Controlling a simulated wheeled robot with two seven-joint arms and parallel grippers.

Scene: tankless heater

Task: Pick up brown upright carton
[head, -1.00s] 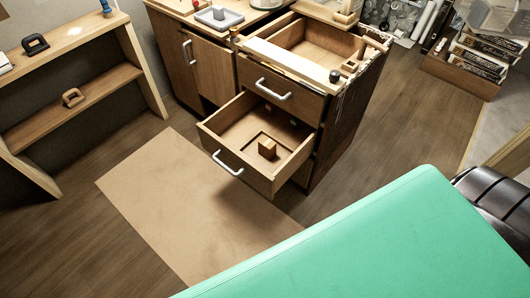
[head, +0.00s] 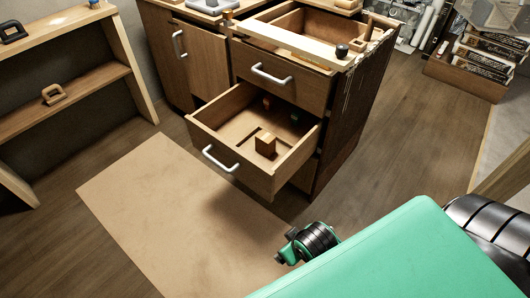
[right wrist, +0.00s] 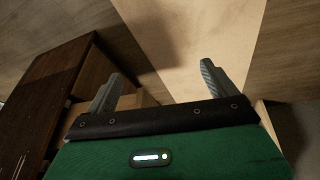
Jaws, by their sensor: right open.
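A small brown box-shaped carton (head: 265,143) stands upright in the open lower drawer (head: 231,171) of the wooden cabinet in the head view. My right gripper (right wrist: 160,87) shows in the right wrist view with its two grey fingers wide apart and nothing between them. A black and green part of my arm shows low in the head view, in front of the drawer and apart from it; its fingers cannot be made out there. The carton cannot be made out in the right wrist view. My left gripper is not in view.
The cabinet (head: 275,93) has an open top compartment above the pulled-out drawer. A tan mat (head: 170,210) lies on the floor in front. A wooden shelf (head: 70,95) stands at left and a box of books (head: 462,76) at back right. Floor between is clear.

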